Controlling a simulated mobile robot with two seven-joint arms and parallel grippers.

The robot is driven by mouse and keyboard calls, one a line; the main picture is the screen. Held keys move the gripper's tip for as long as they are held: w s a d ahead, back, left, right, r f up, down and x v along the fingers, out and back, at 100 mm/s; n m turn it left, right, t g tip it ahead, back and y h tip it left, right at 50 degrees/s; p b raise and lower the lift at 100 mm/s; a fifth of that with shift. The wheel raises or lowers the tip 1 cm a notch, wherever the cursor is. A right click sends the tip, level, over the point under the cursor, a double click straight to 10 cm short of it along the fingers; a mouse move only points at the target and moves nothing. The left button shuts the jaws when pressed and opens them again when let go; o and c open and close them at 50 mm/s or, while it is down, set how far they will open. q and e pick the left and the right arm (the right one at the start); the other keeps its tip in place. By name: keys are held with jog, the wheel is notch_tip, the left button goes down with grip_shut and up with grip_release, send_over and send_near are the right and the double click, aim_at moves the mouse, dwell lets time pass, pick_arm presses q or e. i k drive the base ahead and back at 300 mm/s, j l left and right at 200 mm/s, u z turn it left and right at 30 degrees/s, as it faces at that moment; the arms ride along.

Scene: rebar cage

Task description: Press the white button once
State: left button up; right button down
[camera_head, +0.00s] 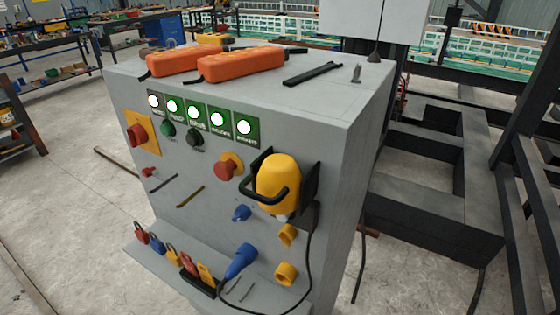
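A row of several white round buttons or lamps runs along the upper front face of a grey cabinet (340,150). The leftmost white round button (154,101) sits on a dark grey plate. All look bright white; the labels are too small to read. I cannot tell which are buttons and which are lamps. Neither of my grippers is in view.
Below the row are a dark green knob (168,129), a black knob (195,138), a red switch (137,135) and a red mushroom button (226,169). A yellow device with black handles (279,180) protrudes at right.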

aim_at(284, 218)
jog(key=i+j+z, duration=0.25)
jog(key=j+z, duration=0.15)
jog(key=j, duration=0.35)
jog(key=i+j+z, duration=0.1)
jog(key=j+z, duration=0.25)
jog(key=j, duration=0.4)
jog(key=j+z, duration=0.4)
jog(key=j, duration=0.4)
